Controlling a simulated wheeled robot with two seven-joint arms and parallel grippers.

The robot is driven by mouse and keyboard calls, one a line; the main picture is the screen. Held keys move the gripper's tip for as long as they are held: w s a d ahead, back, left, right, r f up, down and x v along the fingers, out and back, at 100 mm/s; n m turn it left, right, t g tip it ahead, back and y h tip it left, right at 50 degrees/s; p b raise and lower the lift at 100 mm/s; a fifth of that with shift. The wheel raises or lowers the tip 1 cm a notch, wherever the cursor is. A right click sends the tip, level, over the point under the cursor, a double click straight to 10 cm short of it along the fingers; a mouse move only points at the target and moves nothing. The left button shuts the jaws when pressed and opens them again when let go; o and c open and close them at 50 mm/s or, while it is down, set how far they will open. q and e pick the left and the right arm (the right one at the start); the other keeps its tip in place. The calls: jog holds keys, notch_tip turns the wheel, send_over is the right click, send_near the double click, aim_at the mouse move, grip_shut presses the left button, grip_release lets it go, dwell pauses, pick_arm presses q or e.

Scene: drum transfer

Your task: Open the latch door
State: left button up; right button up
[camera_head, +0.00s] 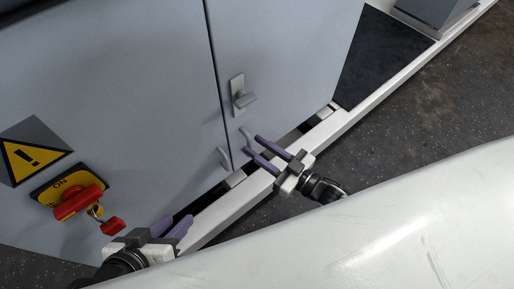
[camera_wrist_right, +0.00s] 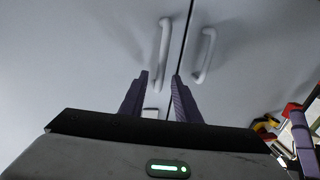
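The grey cabinet has two doors, a left door (camera_head: 130,80) and a right door (camera_head: 290,60). A small latch with a turn handle (camera_head: 244,98) sits on the right door by the seam. Below it are two pale pull handles, one on the right door (camera_head: 246,137) and one on the left door (camera_head: 224,158). My right gripper (camera_head: 254,146) is open and empty, its purple fingers pointing at the right door's handle. In the right wrist view that handle (camera_wrist_right: 164,45) shows beyond and between the fingertips (camera_wrist_right: 160,75). My left gripper (camera_head: 177,220) is open and empty, low at the left door.
A red and yellow rotary switch (camera_head: 78,199) with a red padlock and a yellow warning sign (camera_head: 32,155) are on the left door. A white base rail (camera_head: 225,202) runs along the cabinet foot. A black panel (camera_head: 380,55) lies at the right. Dark floor is clear at right.

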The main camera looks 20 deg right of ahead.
jog(key=shift+w+a, duration=0.2)
jog(key=shift+w, duration=0.1)
grip_shut()
